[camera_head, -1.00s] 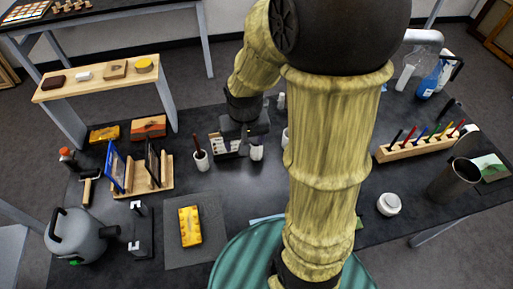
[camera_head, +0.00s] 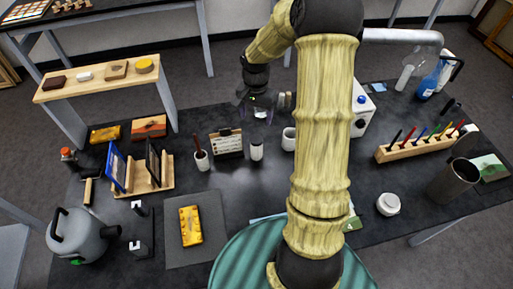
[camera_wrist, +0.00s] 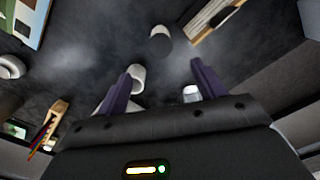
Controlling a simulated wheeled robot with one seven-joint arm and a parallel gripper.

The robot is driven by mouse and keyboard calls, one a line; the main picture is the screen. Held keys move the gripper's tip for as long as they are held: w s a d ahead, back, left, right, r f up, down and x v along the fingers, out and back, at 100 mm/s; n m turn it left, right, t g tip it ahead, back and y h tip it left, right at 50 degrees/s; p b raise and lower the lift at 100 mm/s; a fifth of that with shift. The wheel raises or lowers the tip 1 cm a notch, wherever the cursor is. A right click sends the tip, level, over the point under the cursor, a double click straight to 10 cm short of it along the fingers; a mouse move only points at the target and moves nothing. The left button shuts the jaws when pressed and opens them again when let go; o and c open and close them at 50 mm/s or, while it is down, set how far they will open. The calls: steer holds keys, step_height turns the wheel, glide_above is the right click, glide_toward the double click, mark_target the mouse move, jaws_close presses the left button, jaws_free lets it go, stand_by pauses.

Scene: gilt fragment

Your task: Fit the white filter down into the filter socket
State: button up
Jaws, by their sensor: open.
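My gripper (camera_head: 262,106) is open and empty, held above the far part of the dark table. Its two purple fingers (camera_wrist: 163,80) stand wide apart in the wrist view. A small pale cylinder (camera_wrist: 190,93) lies beyond the right finger, partly hidden; it appears below my gripper in the head view (camera_head: 261,114). I cannot tell which is the filter or the socket.
A card rack (camera_head: 227,144) and a brush cup (camera_head: 202,160) stand left of the white cylinder. A white device with a blue knob (camera_head: 362,108) is partly behind my arm. A pen rack (camera_head: 420,143) is at the right.

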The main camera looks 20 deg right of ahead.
mark_target(256, 139)
step_height(256, 139, down, 11)
steer(key=p, duration=0.2)
steer(key=shift+f+p, duration=0.2)
steer(key=shift+p, duration=0.2)
steer(key=shift+w+f+p, duration=0.1)
steer(key=shift+f+p, duration=1.25)
steer(key=shift+f, duration=1.05)
steer(key=shift+d+f, duration=0.1)
steer(key=shift+f, duration=0.1)
steer(key=c, duration=1.1)
